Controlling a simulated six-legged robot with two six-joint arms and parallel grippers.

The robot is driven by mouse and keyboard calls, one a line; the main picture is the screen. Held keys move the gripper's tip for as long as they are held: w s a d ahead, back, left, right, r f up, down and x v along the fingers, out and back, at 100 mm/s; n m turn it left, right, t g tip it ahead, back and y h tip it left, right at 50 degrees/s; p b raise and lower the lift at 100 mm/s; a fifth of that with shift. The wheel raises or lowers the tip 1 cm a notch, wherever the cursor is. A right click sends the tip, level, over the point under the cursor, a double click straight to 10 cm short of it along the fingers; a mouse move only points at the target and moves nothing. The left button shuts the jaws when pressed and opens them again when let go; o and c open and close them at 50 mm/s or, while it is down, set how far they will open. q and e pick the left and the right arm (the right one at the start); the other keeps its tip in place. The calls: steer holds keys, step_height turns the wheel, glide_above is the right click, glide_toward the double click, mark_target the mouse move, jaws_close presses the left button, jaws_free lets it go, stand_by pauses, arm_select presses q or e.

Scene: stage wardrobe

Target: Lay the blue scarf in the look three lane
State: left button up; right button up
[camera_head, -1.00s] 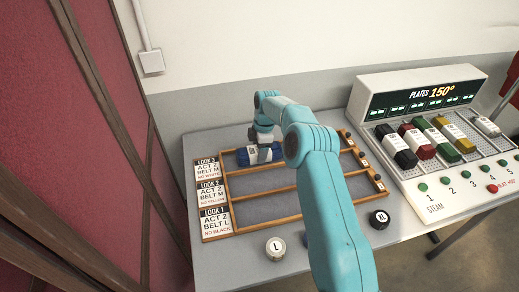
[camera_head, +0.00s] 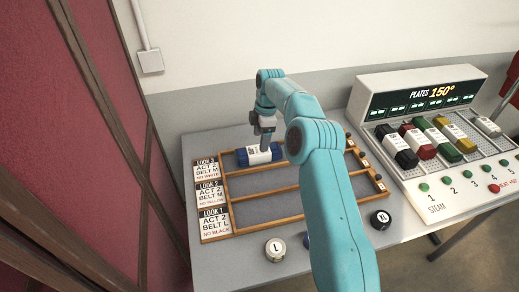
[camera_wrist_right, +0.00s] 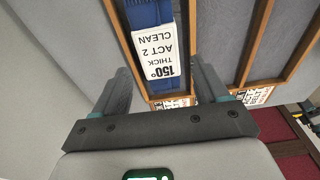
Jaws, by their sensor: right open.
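The blue scarf (camera_head: 242,158) is a rolled bundle with a white label. It lies lengthwise in the far lane of the wooden rack (camera_head: 268,223), beside the LOOK 3 card (camera_head: 207,169). My right gripper (camera_head: 265,142) is above the scarf, with open jaws. In the right wrist view the scarf (camera_wrist_right: 150,12) and its label, reading 150°, THICK, ACT 2, CLEAN, show beyond and between the open fingers (camera_wrist_right: 162,80), apart from them. My left gripper is in neither view.
The two nearer lanes look bare where visible. Round L (camera_head: 275,249) and XL (camera_head: 380,218) pieces stand in front of the rack. A steam plate unit (camera_head: 420,100) with several coloured bundles stands at right. My right arm hides part of the rack.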

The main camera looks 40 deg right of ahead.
steer(key=r, duration=0.5)
steer(key=shift+s+d+r+p, duration=0.15)
steer(key=shift+d+r+p, duration=0.05)
steer(key=shift+d+p, duration=0.1)
